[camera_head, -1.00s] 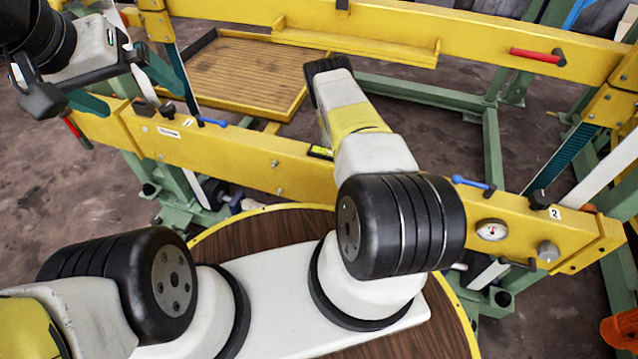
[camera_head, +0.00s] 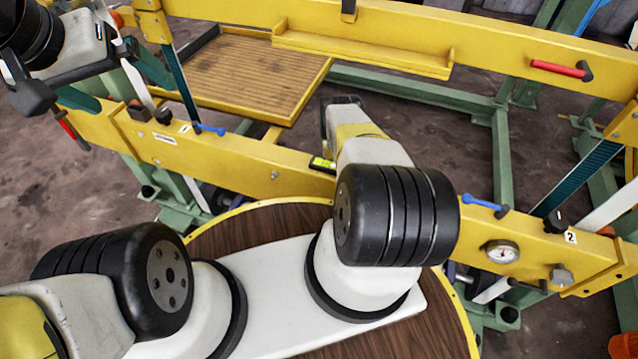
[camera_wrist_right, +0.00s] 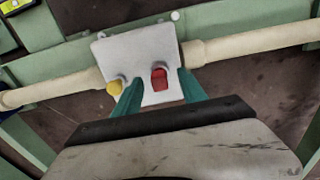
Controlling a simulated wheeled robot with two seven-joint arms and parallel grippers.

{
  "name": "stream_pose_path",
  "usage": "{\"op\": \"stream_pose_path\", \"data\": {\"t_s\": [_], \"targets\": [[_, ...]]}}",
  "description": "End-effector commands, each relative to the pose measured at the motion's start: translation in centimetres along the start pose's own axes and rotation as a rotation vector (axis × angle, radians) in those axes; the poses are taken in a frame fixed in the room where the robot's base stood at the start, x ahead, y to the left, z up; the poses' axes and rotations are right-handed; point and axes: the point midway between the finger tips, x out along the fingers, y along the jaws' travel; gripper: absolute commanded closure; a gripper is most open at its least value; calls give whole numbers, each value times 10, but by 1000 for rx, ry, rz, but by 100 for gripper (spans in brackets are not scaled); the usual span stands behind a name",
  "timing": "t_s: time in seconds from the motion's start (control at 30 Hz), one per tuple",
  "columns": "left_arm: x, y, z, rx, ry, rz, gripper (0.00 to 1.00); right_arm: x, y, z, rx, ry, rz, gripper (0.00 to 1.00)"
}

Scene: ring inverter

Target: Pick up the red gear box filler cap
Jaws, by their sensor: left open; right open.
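The red filler cap (camera_wrist_right: 160,78) stands on a pale grey gear box plate (camera_wrist_right: 146,50) in the right wrist view. A yellow cap (camera_wrist_right: 115,87) sits to its left on the same plate. My right gripper (camera_wrist_right: 160,90) is open, and its two teal fingers reach toward the plate, with the red cap showing between their tips, closer to the right finger. I cannot tell whether the fingers touch anything. The head view does not show the red cap or the right gripper's fingers. My left gripper (camera_head: 138,98) is open at the upper left, beside the yellow frame.
Cream pipes (camera_wrist_right: 250,42) run out from both sides of the plate, along green beams. In the head view, a yellow frame (camera_head: 265,165) with blue handles (camera_head: 480,203), a red handle (camera_head: 562,69) and a gauge (camera_head: 502,251) crosses ahead. A wooden-floored tray (camera_head: 250,75) lies behind it.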

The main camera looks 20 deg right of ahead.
Motion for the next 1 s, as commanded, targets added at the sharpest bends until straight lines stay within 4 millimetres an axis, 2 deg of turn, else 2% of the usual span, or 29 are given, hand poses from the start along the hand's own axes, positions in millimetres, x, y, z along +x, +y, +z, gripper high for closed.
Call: {"op": "stream_pose_path", "data": {"t_s": [0.1,0.3,0.37,0.57,1.0], "targets": [[0,0,0,0,1,0,0,7,2,6,1,-1,1,51],[0,0,0,0,1,0,0,7,2,6,1,0,0,51],[0,0,0,0,1,0,0,7,2,6,1,0,0,61],[0,0,0,0,1,0,0,7,2,6,1,0,0,100],[0,0,0,0,1,0,0,5,2,4,0,1,0,100]]}}
